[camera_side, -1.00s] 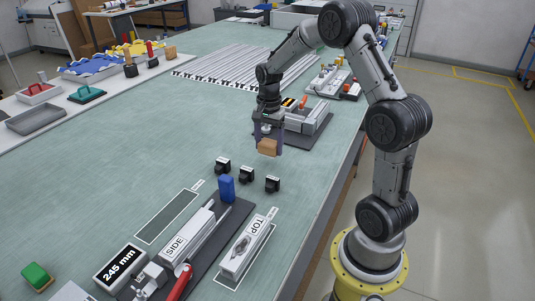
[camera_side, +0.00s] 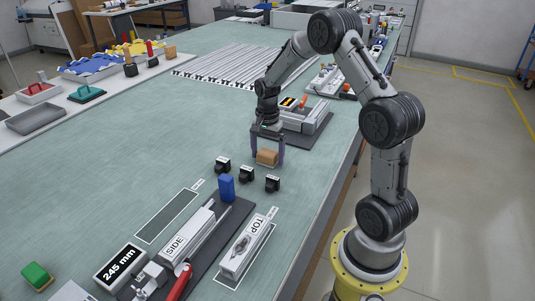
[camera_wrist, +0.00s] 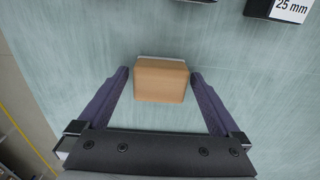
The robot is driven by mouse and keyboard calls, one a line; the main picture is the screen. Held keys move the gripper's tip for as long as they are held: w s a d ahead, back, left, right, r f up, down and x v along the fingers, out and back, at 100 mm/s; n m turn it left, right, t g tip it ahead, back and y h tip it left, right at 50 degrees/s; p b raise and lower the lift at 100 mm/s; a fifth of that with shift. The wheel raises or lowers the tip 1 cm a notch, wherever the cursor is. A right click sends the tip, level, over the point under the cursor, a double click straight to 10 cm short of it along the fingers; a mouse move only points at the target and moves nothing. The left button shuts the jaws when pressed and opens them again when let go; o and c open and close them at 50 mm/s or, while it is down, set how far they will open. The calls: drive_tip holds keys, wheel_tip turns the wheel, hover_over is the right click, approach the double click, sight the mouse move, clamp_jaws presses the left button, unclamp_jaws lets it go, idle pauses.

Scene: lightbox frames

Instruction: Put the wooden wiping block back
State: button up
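The tan wooden wiping block (camera_side: 267,158) is low over the green bench top, between the fingers of my gripper (camera_side: 268,159). In the wrist view the block (camera_wrist: 161,81) lies between the two purple fingers of my gripper (camera_wrist: 159,84), with a narrow gap showing on each side. A thin pale edge shows along its far side. My gripper is open around the block. The block looks set down on the bench, though its underside is hidden.
Several black blocks (camera_side: 246,175) stand just in front of the gripper. A grey fixture (camera_side: 305,124) is close behind. A blue block (camera_side: 227,188) and a "TOP" part (camera_side: 247,246) are nearer the front. The bench left of the gripper is clear.

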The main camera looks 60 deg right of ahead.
sight(267, 152)
drive_tip(key=shift+r, duration=0.1)
wheel_tip(267, 152, up, 11)
drive_tip(key=s+a+r+n+t, duration=0.1)
drive_tip(key=s+a+r+n, duration=0.25)
drive_tip(key=a+r, duration=0.3)
drive_tip(key=s+a+r+n+t, duration=0.1)
drive_tip(key=s+a+n+t, duration=0.3)
drive_tip(key=s+a+n, duration=1)
drive_tip(key=shift+s+a+r+t, duration=0.3)
drive_tip(key=shift+s+a+r, duration=0.1)
drive_tip(key=shift+s, duration=0.75)
drive_tip(key=shift+n, duration=0.25)
drive_tip(key=shift+c, duration=0.2)
